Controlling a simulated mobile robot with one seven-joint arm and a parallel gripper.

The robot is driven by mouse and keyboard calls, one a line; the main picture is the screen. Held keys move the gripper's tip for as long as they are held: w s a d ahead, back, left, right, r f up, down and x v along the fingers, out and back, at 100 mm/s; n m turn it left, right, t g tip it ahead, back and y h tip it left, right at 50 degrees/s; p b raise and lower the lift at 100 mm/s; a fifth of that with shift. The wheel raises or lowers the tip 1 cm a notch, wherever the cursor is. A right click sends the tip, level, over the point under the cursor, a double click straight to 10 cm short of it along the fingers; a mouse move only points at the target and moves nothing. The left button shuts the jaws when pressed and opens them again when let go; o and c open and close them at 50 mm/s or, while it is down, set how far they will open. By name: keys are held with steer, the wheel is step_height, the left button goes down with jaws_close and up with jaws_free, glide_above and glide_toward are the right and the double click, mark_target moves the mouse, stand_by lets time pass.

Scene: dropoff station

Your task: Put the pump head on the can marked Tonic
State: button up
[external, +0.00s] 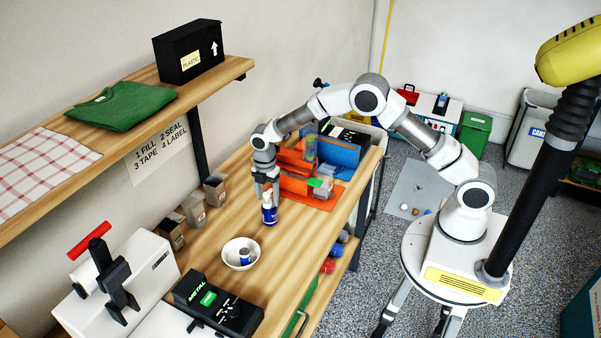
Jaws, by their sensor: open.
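My gripper (267,192) points straight down over the wooden bench, with its fingers open. A blue can (269,215) with a white band stands upright on the bench directly under it. A small whitish piece (268,199) shows at the top of this can, between or just below the fingertips. It may be the pump head, but it is too small to tell, and so is whether the fingers touch it. A second small blue and white can (244,256) is in a white bowl (229,249) nearer the front. No marking on either can is readable.
An orange tray (318,202) with blue and orange dividers stands right behind the gripper. A black box marked METAL (219,307) is at the front. A shelf (150,93) overhangs the left. Bare bench lies around the bowl.

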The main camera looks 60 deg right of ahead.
mark_target(267, 193)
steer(key=s+d+r+m+t, duration=0.1)
steer(key=s+r+m, duration=0.15)
steer(key=r, duration=0.85)
steer(key=s+d+r+m, duration=0.15)
steer(key=s+r, duration=0.25)
steer(key=r, duration=0.7)
steer(key=s+d+r+m+t, duration=0.2)
steer(key=s+r+m, duration=0.35)
steer(key=s, duration=0.45)
steer(key=s+d+m+t, duration=0.2)
steer(key=s+m, duration=0.6)
steer(key=s, duration=1.1)
steer(key=shift+s+f+t+b, duration=0.3)
steer(key=shift+s+f+b, duration=0.1)
steer(key=shift+f, duration=0.05)
steer(key=shift+m, duration=0.25)
